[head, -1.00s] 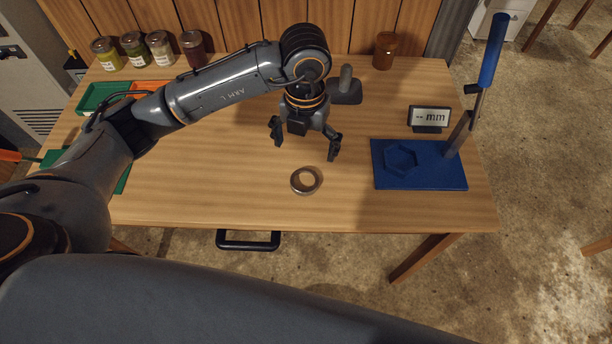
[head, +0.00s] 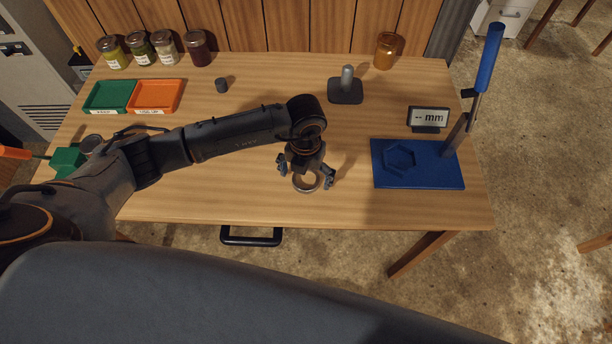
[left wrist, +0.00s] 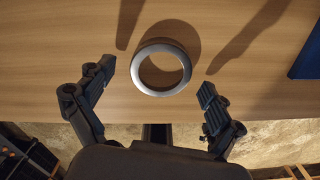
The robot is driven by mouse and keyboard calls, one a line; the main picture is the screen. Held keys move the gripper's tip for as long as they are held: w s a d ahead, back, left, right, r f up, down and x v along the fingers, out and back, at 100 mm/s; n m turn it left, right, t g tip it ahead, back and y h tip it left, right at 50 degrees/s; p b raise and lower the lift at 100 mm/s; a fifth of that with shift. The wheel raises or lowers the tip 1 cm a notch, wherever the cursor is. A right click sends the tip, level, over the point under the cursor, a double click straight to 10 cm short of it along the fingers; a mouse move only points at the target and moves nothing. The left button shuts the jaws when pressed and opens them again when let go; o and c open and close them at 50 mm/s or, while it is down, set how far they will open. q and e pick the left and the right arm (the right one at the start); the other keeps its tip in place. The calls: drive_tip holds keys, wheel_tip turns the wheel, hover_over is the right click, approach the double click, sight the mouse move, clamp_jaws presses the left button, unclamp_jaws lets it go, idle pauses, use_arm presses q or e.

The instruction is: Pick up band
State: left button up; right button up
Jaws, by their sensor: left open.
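The band is a silvery metal ring (head: 307,183) lying flat on the wooden table near its front edge. In the head view my left gripper (head: 305,177) is right over it and partly hides it. In the left wrist view the whole band (left wrist: 161,92) shows just beyond and between the two spread fingers. My left gripper (left wrist: 158,92) is open and empty, with bare table visible through the ring. I cannot tell its exact height above the table. My right gripper is not in view.
A blue base (head: 440,178) with a hexagonal recess and lever stands to the right, near a small display (head: 429,117). A dark stand (head: 345,92), an amber jar (head: 386,50), a green tray (head: 95,108) and an orange tray (head: 172,108) lie farther back. Table around the band is clear.

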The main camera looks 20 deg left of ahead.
use_arm(q)
drive_tip(key=shift+c, duration=0.5)
drive_tip(key=c, duration=0.8)
